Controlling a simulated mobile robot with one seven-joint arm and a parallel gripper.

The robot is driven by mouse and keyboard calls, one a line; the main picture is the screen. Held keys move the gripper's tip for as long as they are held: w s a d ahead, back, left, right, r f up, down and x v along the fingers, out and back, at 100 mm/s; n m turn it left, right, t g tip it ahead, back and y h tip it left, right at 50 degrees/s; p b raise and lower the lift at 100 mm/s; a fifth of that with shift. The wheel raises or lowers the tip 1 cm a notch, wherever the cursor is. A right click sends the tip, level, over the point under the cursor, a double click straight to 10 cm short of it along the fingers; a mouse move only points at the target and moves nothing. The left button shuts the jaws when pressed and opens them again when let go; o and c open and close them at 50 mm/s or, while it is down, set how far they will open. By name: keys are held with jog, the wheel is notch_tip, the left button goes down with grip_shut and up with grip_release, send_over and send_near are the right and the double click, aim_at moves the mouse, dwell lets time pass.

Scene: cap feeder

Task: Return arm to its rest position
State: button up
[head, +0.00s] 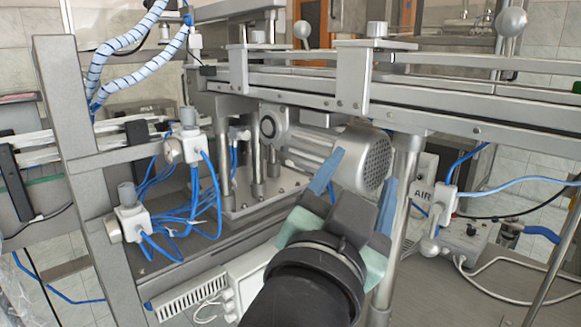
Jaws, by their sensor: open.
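My gripper (357,172) is in the lower middle of the head view, at the end of my dark arm. Its two blue fingers are spread apart and nothing shows between them. The fingers point up and away, in front of a grey ribbed motor (372,160) under the conveyor. I cannot tell how far the fingers are from the motor.
A metal conveyor rail (450,100) crosses above my gripper. A metal post (403,200) stands just right of it. Valves with blue hoses (187,147) are on the left. A grey control box (465,238) sits at right. A white unit (250,272) lies below.

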jog(key=s+a+r+n+t+y+p, duration=0.1)
jog(key=s+a+r+n+t+y, duration=0.35)
jog(key=r, duration=0.45)
jog(key=s+a+r+n+t+y+p, duration=0.2)
jog(key=s+a+r+n+t+y, duration=0.3)
jog(key=r, duration=0.5)
notch_tip(320, 180, up, 18)
jog(key=p, duration=1.8)
jog(key=shift+s+d+n+h, duration=0.15)
jog(key=shift+d+n+h, duration=0.2)
jog(key=shift+d+h, duration=0.1)
jog(key=shift+f, duration=0.1)
